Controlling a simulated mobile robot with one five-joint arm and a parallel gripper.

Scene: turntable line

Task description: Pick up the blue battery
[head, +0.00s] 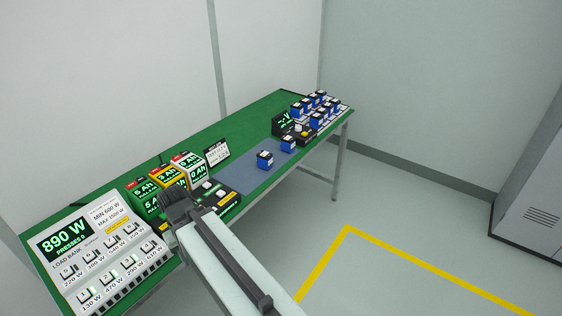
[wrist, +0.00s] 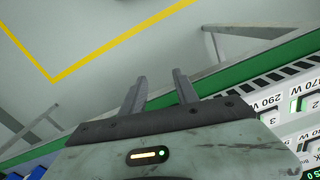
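Several blue batteries with dark and white tops are in the head view. One blue battery (head: 265,160) stands on the grey-blue mat (head: 243,180), and another blue battery (head: 288,144) stands near the mat's far right edge. More blue batteries (head: 317,121) stand grouped at the far right end of the green table. My gripper (head: 174,203) is at the table's front edge, left of the mat and well apart from the batteries. In the wrist view my gripper (wrist: 160,76) has its two fingers apart, with nothing between them.
A load bank panel (head: 105,245) fills the table's left end. Green, yellow and white units (head: 167,178) stand beside it, with a small sign (head: 217,153) to their right. A black device (head: 283,124) stands near the grouped batteries. The floor with yellow lines (head: 420,258) is clear.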

